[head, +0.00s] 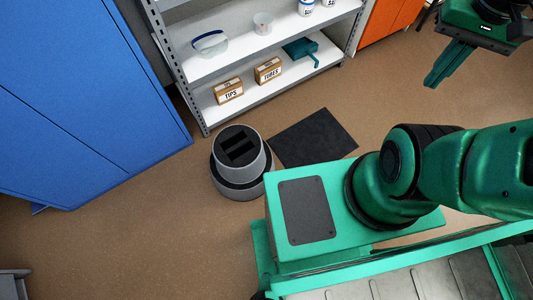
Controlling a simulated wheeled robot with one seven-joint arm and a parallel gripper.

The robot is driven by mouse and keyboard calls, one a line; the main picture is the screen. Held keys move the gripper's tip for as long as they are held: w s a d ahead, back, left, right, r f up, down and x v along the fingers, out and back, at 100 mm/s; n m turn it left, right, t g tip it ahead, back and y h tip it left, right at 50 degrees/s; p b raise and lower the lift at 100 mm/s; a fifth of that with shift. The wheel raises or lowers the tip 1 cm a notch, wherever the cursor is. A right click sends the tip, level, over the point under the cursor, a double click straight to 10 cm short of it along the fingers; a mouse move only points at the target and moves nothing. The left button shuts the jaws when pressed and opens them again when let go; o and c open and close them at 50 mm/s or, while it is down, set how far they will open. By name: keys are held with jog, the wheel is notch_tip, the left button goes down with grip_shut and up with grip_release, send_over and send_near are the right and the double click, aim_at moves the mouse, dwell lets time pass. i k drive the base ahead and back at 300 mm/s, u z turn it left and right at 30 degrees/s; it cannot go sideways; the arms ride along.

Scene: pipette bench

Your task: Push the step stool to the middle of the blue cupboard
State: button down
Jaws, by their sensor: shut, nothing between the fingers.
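The step stool (241,182) is a round grey stool with a black ribbed top and a dark band near its base. It stands upright on the brown floor, to the right of the blue cupboard (75,110) and in front of the shelf's left post. The cupboard fills the left side, with a seam between its doors. My gripper (437,80) is shut and empty at the upper right, well away from the stool. The stool's far lower side is hidden.
A grey shelf (262,95) with boxes and labware stands behind the stool. A black mat (314,137) lies to the stool's right. An orange cabinet (388,20) is at the back right. The floor (130,235) between cupboard and stool is clear. My green base is close to the stool.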

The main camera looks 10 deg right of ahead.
aim_at(239, 159)
jog(key=z, duration=1.7)
jog(key=k, duration=1.55)
jog(key=u, duration=1.45)
jog(key=i, duration=1)
